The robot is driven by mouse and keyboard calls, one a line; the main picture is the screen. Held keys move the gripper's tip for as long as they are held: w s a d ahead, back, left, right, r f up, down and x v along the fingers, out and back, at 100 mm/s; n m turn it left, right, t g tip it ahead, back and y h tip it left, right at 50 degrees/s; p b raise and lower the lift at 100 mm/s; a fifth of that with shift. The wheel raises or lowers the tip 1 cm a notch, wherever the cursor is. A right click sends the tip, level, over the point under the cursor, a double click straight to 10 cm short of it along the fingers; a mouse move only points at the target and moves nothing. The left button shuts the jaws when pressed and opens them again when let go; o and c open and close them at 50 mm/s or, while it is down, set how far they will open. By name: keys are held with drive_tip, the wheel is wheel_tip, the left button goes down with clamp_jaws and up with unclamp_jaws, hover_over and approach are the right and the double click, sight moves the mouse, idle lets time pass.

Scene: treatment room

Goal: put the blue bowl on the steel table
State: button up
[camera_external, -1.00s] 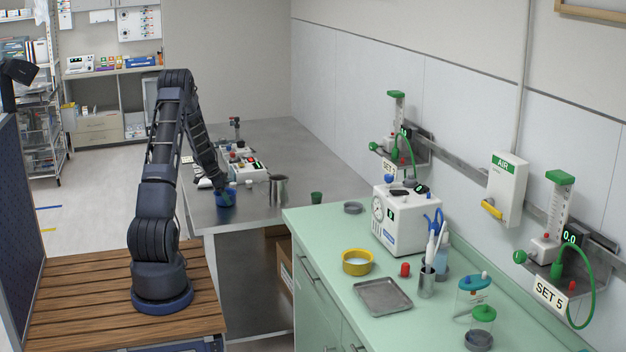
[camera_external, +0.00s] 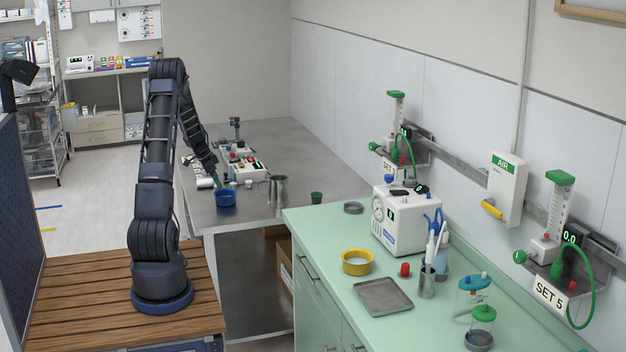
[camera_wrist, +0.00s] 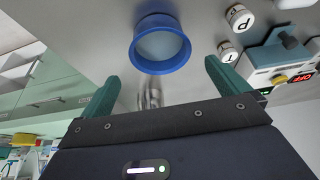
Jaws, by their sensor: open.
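The blue bowl (camera_external: 226,198) stands upright on the steel table (camera_external: 262,214), near its left front edge. In the wrist view the blue bowl (camera_wrist: 160,42) shows its round rim and pale inside, and nothing is between the fingers. My gripper (camera_external: 216,183) is above and just behind the bowl, apart from it. Its two green fingers show wide apart in the wrist view (camera_wrist: 158,88), with the bowl beyond their tips.
A steel cup (camera_external: 278,190) and a small green cup (camera_external: 316,198) stand to the bowl's right. A device with red buttons (camera_external: 247,169) and small white lettered jars (camera_wrist: 238,18) are close by. The green counter (camera_external: 330,235) lies nearer, at right.

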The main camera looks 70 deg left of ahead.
drive_tip(key=shift+v, duration=1.4)
drive_tip(key=shift+r, duration=0.1)
drive_tip(key=w+d+r, duration=0.5)
drive_tip(key=d+r, duration=0.2)
drive_tip(key=d, duration=0.5)
drive_tip(key=w+d+r, duration=0.5)
drive_tip(key=d+r, duration=0.2)
drive_tip(key=d, duration=0.5)
drive_tip(key=w+d+r, duration=0.6)
drive_tip(key=d+r, duration=0.1)
drive_tip(key=d, duration=0.5)
drive_tip(key=s+d+r, duration=0.2)
drive_tip(key=s+d, duration=0.2)
drive_tip(key=d, duration=0.5)
drive_tip(key=s+d+r, duration=0.2)
drive_tip(key=s+d, duration=0.2)
drive_tip(key=d, duration=0.5)
drive_tip(key=s+d+r, duration=0.2)
drive_tip(key=s+d, duration=0.2)
drive_tip(key=d, duration=0.5)
drive_tip(key=s+d+f, duration=0.2)
drive_tip(key=s+d, duration=0.4)
drive_tip(key=s, duration=0.1)
drive_tip(key=shift+s, duration=0.4)
